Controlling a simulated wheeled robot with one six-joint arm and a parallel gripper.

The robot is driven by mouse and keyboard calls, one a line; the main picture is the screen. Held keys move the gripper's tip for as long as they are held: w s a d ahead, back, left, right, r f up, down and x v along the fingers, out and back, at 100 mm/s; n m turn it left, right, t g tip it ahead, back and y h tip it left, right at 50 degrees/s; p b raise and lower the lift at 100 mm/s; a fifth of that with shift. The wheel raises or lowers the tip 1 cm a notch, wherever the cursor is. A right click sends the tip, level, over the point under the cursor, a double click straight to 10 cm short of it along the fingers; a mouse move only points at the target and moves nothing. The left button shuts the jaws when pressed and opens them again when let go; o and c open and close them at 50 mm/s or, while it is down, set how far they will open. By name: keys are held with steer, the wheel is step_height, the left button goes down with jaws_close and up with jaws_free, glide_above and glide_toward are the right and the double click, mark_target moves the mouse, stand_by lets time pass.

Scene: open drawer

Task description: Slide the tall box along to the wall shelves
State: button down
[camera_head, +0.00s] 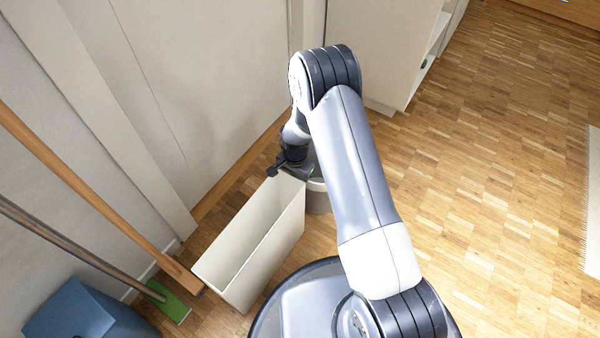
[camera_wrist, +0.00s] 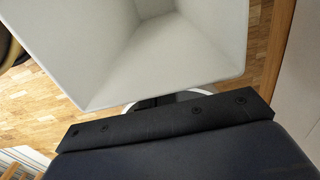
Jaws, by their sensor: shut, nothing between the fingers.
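The tall box (camera_head: 284,243) is white, narrow and open at the top. It stands upright on the wood floor in the lower middle of the head view. The wrist view looks into its pale hollow inside (camera_wrist: 170,55). My gripper (camera_head: 276,171) is shut and empty at the box's far end, close to the far rim. I cannot tell whether it touches the box. A white unit with an open shelf side (camera_head: 433,52) stands at the top right of the head view; it may be the wall shelves.
A plain wall (camera_head: 200,90) runs along the left of the box. A wooden pole (camera_head: 90,195), a green-ended broom (camera_head: 170,302) and a blue bin (camera_head: 75,312) are at lower left. A grey round container (camera_head: 318,198) stands behind the box. Open floor (camera_head: 490,200) lies to the right.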

steer(key=shift+s+a, duration=0.2)
steer(key=shift+s, duration=0.05)
steer(key=s+a, duration=1.7)
steer(key=s, duration=0.5)
steer(key=s+a+b, duration=0.1)
steer(key=s+a, duration=1.7)
steer(key=s, duration=0.4)
steer(key=shift+s+a, duration=0.25)
steer(key=shift+s, duration=0.15)
steer(key=shift+w, duration=0.1)
